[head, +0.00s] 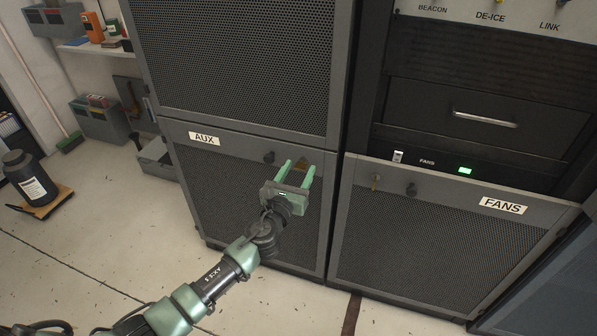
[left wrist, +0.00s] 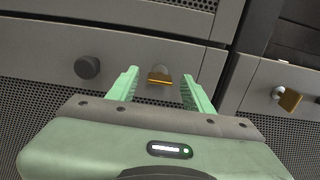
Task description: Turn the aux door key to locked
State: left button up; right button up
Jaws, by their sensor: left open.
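The aux door (head: 240,195) is the lower mesh door with the AUX label (head: 204,138). Its brass key (left wrist: 160,80) sits in a round lock near the door's top right, its bow lying level across in the left wrist view. The key (head: 303,164) also shows in the head view, partly hidden by my gripper. My left gripper (head: 296,167) is open in front of the aux door. In the left wrist view the key is between the two green fingers of the gripper (left wrist: 157,80), beyond their tips and apparently untouched. The right gripper is not in view.
A dark round knob (left wrist: 87,67) is left of the key. A black jar (head: 28,178) stands on a low wooden dolly at left. The floor before the racks is clear.

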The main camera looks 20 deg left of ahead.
pick_arm(q)
jog(key=shift+w, duration=0.25)
jog(key=shift+c, duration=0.3)
grip_shut()
